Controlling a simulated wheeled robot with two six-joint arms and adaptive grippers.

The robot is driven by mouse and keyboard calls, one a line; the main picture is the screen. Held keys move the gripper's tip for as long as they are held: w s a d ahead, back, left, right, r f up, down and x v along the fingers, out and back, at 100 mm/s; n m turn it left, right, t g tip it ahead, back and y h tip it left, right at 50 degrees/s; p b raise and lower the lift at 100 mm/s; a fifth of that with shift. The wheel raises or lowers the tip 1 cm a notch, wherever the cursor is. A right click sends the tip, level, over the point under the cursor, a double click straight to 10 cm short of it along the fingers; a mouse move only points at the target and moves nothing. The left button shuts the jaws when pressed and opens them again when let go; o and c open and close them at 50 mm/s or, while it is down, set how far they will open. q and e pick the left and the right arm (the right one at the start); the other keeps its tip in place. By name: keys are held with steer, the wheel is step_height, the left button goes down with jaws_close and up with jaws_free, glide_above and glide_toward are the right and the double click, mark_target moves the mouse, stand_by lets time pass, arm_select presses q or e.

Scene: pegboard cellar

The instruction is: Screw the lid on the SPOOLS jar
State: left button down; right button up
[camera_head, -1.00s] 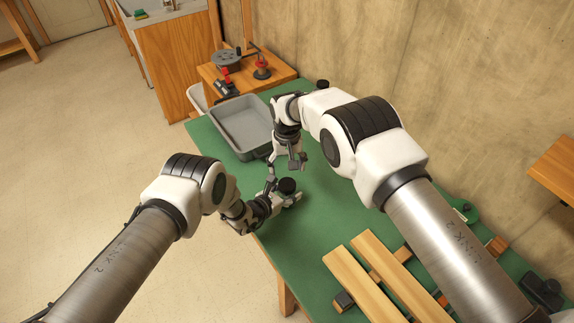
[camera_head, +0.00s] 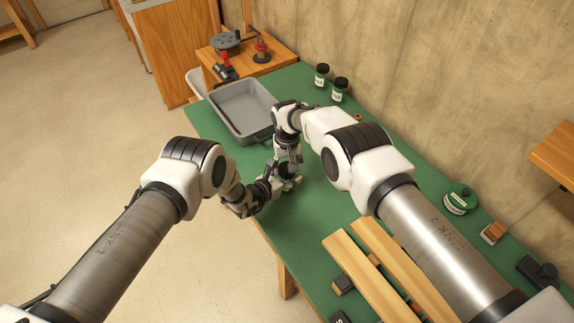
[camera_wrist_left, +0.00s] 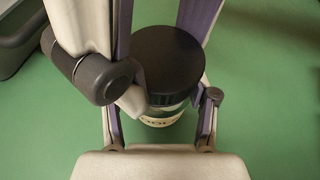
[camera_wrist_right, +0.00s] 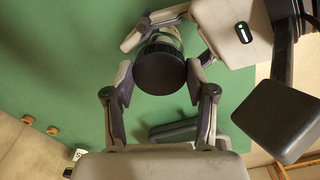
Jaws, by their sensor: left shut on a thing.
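The SPOOLS jar (camera_wrist_left: 162,119) is a clear jar with a pale label, only partly readable, and a black lid (camera_wrist_left: 168,62) on its top. Whether the lid is seated fully cannot be told. My left gripper (camera_head: 283,182) is shut on the jar's body, low over the green table. My right gripper (camera_head: 288,161) points down from above, with its fingers on either side of the lid. In the right wrist view the lid (camera_wrist_right: 160,70) lies between these fingers, which look open with slim gaps. My grippers hide much of the jar in the head view.
A grey tray (camera_head: 268,131) stands just behind my grippers. Two dark-lidded jars (camera_head: 322,75) (camera_head: 340,90) stand by the wall. Wooden planks (camera_head: 367,279) lie at the front right, with a green round container (camera_head: 460,201) beyond. Green table (camera_head: 318,208) is clear right of the jar.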

steer(key=o, duration=1.4)
step_height(320, 180, up, 8)
steer(key=shift+f, duration=0.25)
arm_select(q)
steer(key=shift+c, duration=1.2)
jaws_free()
steer(key=v, duration=1.2)
